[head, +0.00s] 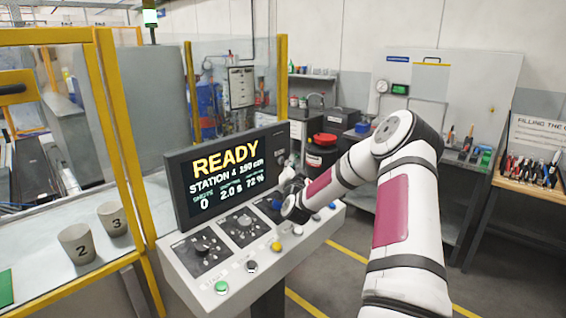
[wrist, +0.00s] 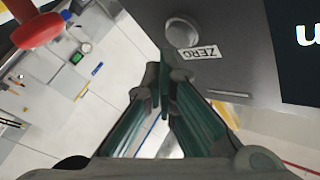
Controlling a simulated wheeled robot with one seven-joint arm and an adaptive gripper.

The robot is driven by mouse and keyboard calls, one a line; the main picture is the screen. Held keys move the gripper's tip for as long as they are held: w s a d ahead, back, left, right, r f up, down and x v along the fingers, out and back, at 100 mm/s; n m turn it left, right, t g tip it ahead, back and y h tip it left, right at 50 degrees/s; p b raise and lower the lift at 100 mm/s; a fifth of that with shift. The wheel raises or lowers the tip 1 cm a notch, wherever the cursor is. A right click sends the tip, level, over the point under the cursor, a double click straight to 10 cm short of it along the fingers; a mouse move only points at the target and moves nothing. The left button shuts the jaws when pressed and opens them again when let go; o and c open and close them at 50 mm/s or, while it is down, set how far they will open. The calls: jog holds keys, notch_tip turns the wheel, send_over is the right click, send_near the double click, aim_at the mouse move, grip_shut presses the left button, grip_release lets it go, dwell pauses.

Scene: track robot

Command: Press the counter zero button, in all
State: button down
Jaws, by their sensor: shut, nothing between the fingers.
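The counter zero button is a round pale grey button (wrist: 182,33) in the wrist view, on a dark grey panel beside a white label reading ZERO (wrist: 201,53). My gripper (wrist: 165,78) is shut and empty. Its fingertips show just below the button and label in the picture; I cannot tell whether they touch the panel. The display reads READY, STATION 4, and a shots count of 0.
A control console with knobs, a green button (head: 221,287) and a yellow button (head: 276,246) lies below the display. Cups numbered 2 (head: 77,246) and 3 (head: 112,219) stand behind a yellow frame.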

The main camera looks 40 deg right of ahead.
jog(key=s+p, duration=0.3)
jog(key=s, duration=0.2)
jog(key=shift+d, duration=0.2)
dwell(1.0)
